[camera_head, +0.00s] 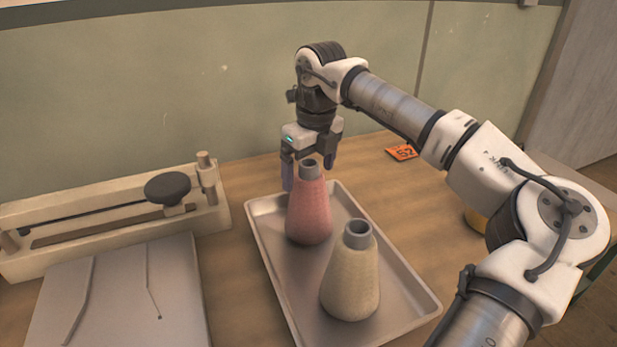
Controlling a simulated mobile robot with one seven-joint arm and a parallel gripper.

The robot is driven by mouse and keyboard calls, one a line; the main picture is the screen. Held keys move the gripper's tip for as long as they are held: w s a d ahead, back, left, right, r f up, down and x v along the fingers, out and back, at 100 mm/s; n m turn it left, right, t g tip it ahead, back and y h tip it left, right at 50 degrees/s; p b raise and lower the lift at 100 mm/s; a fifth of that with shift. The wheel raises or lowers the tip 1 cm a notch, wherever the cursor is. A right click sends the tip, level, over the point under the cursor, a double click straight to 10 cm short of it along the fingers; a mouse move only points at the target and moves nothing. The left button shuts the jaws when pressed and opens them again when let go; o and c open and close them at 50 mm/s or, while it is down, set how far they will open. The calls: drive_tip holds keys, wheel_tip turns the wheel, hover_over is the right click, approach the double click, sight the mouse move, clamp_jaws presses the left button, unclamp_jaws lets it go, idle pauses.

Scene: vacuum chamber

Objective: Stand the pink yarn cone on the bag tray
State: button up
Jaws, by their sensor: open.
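The pink yarn cone (308,213) stands upright on a shallow rimmed metal tray (272,262), toward its far end. A cream yarn cone (351,281) stands upright on the same tray, nearer and to the right. My gripper (309,176) points down at the top of the pink cone. Its fingers are apart, one on each side of the cone's grey neck. I cannot tell whether either finger touches it. A flat grey plate (125,300) lies at the left, in front of a sealer. Which of these two the task calls the bag tray is not clear.
The cream sealer (110,225) with a dark knob (168,187) stands at the left. An orange number tag (402,152) lies on the wooden table (232,300) behind the tray. A yellowish object (475,218) is partly hidden behind my arm. A green wall closes the back.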

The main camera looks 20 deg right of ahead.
wheel_tip(320, 180, up, 9)
drive_tip(key=s, duration=0.1)
drive_tip(key=shift+d+r, duration=0.2)
drive_tip(key=shift+s, duration=0.1)
